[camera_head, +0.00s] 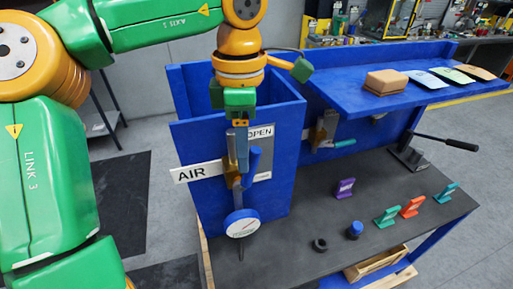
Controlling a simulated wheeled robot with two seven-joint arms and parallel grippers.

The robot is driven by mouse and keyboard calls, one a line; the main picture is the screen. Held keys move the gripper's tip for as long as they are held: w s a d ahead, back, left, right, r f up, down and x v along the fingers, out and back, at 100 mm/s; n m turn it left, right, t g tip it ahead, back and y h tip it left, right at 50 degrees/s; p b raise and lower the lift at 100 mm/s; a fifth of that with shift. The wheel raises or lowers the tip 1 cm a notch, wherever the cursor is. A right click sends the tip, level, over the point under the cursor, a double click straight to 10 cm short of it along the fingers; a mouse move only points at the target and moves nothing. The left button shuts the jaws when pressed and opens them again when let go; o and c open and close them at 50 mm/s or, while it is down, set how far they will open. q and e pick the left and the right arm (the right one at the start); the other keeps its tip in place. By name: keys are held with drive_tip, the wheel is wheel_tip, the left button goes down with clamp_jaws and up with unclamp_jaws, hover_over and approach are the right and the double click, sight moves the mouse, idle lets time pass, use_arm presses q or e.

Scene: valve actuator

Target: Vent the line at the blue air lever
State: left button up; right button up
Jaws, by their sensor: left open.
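The blue air lever (253,161) stands roughly upright on the brass valve (232,177), on the front of a blue panel. The AIR label (190,173) is left of the valve. An OPEN sign (261,132) is behind the lever, partly hidden by my gripper. A round white gauge with a blue rim (242,224) sits below the valve. My left gripper (238,157) points down from above, open, with its fingers just left of and very close to the lever. I cannot tell whether they touch it. My right gripper is not in view.
The dark bench top (340,180) holds several coloured brackets, a purple one (345,188), a blue-capped part (355,230) and a black ring (320,245). Another valve with a teal lever (344,143) is behind. A blue shelf (350,97) overhangs the back; a long black handle (447,141) sticks out right.

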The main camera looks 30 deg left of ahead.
sight(243, 178)
use_arm(q)
drive_tip(key=f, duration=0.2)
drive_tip(key=s+f, duration=0.1)
drive_tip(key=f, duration=0.1)
drive_tip(key=shift+d+f+p, duration=0.15)
drive_tip(key=shift+f+p, duration=0.15)
drive_tip(key=shift+p, duration=0.05)
drive_tip(key=shift+w, duration=0.25)
drive_tip(key=shift+s+a, duration=0.1)
drive_tip(key=shift+a, duration=0.1)
clamp_jaws()
idle(0.6)
